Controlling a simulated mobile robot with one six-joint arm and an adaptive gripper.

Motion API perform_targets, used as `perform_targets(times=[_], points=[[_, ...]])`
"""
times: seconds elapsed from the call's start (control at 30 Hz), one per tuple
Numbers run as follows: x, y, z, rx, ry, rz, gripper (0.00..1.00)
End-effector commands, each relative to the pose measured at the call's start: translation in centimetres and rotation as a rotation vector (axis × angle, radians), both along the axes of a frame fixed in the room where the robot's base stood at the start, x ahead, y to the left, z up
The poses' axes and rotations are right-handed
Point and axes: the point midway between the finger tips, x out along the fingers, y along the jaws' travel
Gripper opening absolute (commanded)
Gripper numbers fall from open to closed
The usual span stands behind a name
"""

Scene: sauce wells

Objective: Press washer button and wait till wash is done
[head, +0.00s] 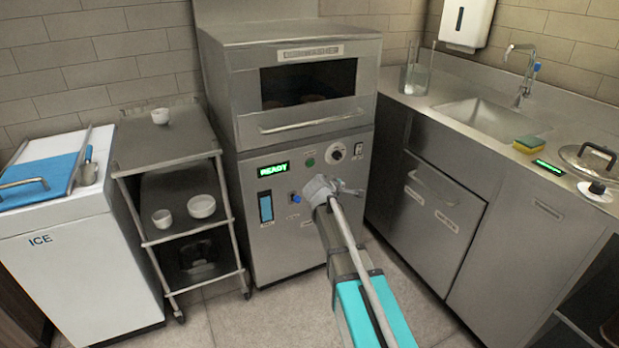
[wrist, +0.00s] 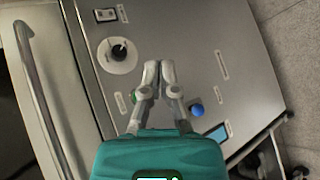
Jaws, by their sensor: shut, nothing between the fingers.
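The washer (head: 300,235) is a steel machine with a dark window (head: 308,85) and a green display (head: 273,168) that reads READY. Brownish shapes show dimly through the window. Its front carries a green button (head: 310,162), a dial (head: 338,151) and a blue button (head: 295,198). My gripper (head: 345,188) is in front of this panel, shut and empty. In the wrist view, the fingertips (wrist: 158,68) are together, pointing at the panel between the dial (wrist: 119,52) and the blue button (wrist: 196,110). The green button is mostly hidden by a finger there. I cannot tell whether the fingers touch the panel.
A counter with a sink (head: 490,118), sponge (head: 529,143) and lid (head: 588,160) runs along the right. Floor in front is partly clear.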

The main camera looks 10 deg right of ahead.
Motion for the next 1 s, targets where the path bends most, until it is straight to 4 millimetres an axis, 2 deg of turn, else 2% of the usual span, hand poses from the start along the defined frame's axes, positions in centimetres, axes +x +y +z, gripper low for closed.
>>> perform_targets(times=[0.03,0.2,0.4,0.6,1.0], points=[[1.5,0.4,-1.5,-0.048,-0.007,0.036,0.0],[5.1,1.6,-2.7,-0.224,-0.026,0.161,0.0],[7.9,3.0,-3.5,-0.387,-0.038,0.267,0.0],[9.1,3.8,-3.6,-0.46,-0.041,0.316,0.0],[9.1,3.9,-3.4,-0.469,-0.042,0.322,0.0]])
